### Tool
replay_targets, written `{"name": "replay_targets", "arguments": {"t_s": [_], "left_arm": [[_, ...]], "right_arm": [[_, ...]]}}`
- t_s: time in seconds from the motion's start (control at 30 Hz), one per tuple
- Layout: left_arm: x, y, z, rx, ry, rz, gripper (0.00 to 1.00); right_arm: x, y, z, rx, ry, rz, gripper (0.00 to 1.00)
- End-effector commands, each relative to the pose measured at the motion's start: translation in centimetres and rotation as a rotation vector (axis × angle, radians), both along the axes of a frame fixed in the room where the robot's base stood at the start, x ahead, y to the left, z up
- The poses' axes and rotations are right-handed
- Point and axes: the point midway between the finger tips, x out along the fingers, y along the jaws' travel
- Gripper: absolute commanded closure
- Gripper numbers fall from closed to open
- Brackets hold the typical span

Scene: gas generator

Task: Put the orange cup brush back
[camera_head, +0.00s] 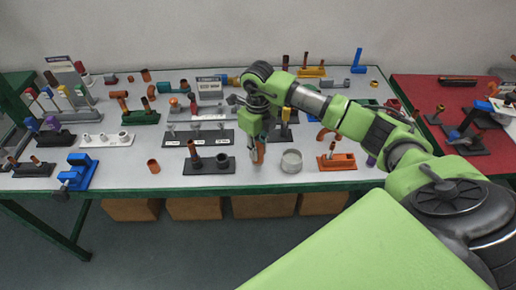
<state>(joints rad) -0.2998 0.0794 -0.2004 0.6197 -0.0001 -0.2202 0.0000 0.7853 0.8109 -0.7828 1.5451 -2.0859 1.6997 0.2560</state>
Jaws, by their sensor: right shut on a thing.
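My right gripper (257,137) points down over the front middle of the grey-topped table. It is shut on a small orange-brown piece (259,154), which looks like the orange cup brush. The piece hangs upright below the fingers, and its upper part is hidden by them. A black holder (208,165) with a copper-coloured rod and a dark cylinder stands just to the left of it. Whether the piece touches the table, I cannot tell. My left gripper is not in view.
A grey round cup (291,161) stands close to the right of the gripper. An orange holder (337,162) with brown rods is further right. A blue clamp (78,172) and an orange ring (153,166) are at left. A red table (408,92) adjoins at right.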

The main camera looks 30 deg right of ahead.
Motion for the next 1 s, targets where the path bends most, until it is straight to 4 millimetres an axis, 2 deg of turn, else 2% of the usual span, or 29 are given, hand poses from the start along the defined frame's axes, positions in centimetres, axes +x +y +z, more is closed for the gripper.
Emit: {"name": "replay_targets", "arguments": {"t_s": [0.97, 1.0], "left_arm": [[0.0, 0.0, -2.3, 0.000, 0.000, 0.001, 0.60], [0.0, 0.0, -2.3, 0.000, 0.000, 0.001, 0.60]], "right_arm": [[0.0, 0.0, -3.1, 0.000, 0.001, 0.000, 0.96], [0.0, 0.0, -3.0, 0.000, 0.000, 0.000, 0.76]]}}
